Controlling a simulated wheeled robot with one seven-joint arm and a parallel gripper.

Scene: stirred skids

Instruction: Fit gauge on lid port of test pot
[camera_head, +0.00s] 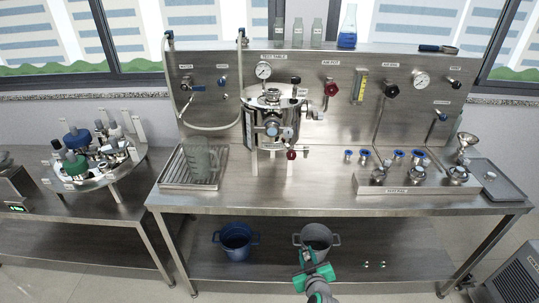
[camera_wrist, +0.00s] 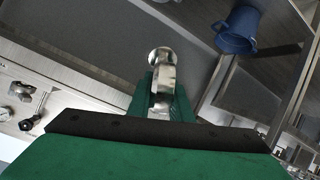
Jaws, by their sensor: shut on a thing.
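The test pot (camera_head: 272,122) is a shiny steel vessel on the steel bench, with several fittings on its lid. A round white-faced gauge (camera_head: 263,71) shows just above the lid; I cannot tell whether it sits on the pot or on the panel behind. My gripper (camera_head: 307,257) is low in front of the bench, below and right of the pot. In the wrist view its green fingers (camera_wrist: 163,92) are shut on a shiny metal fitting (camera_wrist: 160,57) with a rounded end. I see no dial on it, so I cannot tell whether it is a gauge.
A blue bucket (camera_head: 236,238) and a grey bucket (camera_head: 317,236) stand on the lower shelf. A steel rack (camera_head: 397,187) with metal fittings is on the bench at right; blue-ringed parts (camera_head: 398,155) stand behind. A loaded round stand (camera_head: 98,178) is at left. The front middle of the bench is clear.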

